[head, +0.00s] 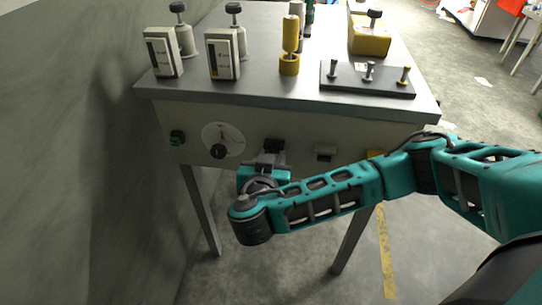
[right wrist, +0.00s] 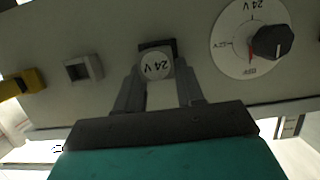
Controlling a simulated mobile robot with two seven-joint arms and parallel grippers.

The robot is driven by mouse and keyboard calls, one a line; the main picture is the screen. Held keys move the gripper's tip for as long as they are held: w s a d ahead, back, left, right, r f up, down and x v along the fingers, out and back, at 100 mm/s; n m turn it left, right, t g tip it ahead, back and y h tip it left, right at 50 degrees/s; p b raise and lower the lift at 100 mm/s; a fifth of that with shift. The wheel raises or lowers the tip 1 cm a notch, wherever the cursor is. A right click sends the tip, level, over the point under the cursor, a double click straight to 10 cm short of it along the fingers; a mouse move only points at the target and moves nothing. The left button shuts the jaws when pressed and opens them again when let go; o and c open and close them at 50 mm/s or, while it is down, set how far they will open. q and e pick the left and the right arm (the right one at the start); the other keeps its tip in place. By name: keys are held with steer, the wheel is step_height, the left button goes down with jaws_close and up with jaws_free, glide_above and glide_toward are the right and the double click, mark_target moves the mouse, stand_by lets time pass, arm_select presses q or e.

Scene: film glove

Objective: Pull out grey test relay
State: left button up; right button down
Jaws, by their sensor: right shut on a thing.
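In the head view, my right gripper (head: 269,160) is at the panel just right of the dial, and largely hides the relay. How deep the relay sits in the socket cannot be told. My left gripper is not in view.
Two meters, a yellow cylinder (head: 289,63) and a black pegged plate (head: 345,82) stand on the bench top.

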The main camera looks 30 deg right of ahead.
steer(key=shift+s+a+p, duration=0.3)
steer(key=shift+s+a, duration=0.35)
steer(key=shift+s, duration=0.3)
steer(key=shift+s+a+p, duration=0.25)
steer(key=shift+s+a, duration=0.4)
steer(key=shift+s, duration=0.25)
steer(key=shift+s+a+p, duration=0.7)
steer(key=shift+s+a, duration=0.2)
steer(key=shift+s, duration=0.3)
